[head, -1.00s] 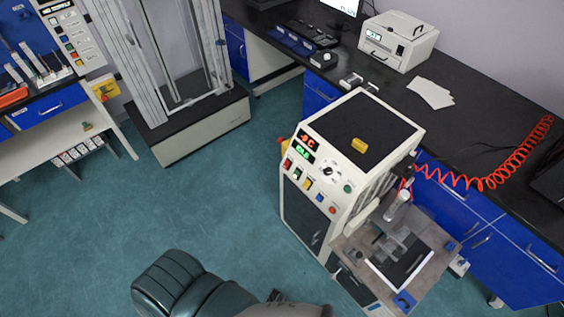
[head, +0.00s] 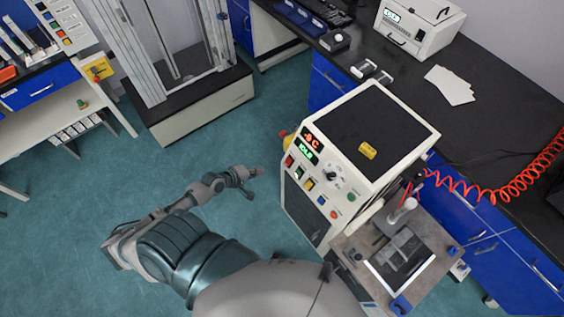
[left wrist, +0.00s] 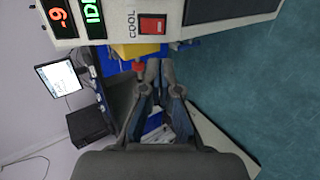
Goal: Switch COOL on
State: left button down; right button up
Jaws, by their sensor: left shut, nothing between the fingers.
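The white rheometer cabinet (head: 330,187) stands on the floor at the centre of the head view. Its front panel has a red COOL rocker switch (head: 288,160) at the left end of a row of coloured controls. The left wrist view shows the red switch (left wrist: 152,24) beside its COOL label. A lit display (head: 309,144) reads about -9 C and IDLE. My left gripper (head: 257,173) is shut and empty, left of the panel and apart from it. In the left wrist view, its fingertips (left wrist: 159,66) lie below the switch in the picture. My right gripper is out of view.
A red and yellow knob (head: 285,138) juts from the cabinet's left side, near my gripper. A black bench (head: 480,110) runs behind it. A framed machine (head: 190,110) stands at the back left. Open green floor lies left of the cabinet.

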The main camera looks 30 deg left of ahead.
pick_arm(q)
jog(key=b, duration=0.2)
send_near(285, 164)
jog(key=x, duration=0.7)
jog(key=shift+d+f, duration=0.15)
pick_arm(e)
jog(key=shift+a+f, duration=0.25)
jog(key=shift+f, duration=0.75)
pick_arm(q)
jog(key=shift+w+f+b, duration=0.1)
jog(key=shift+w+b, duration=0.1)
jog(key=shift+b, duration=0.9)
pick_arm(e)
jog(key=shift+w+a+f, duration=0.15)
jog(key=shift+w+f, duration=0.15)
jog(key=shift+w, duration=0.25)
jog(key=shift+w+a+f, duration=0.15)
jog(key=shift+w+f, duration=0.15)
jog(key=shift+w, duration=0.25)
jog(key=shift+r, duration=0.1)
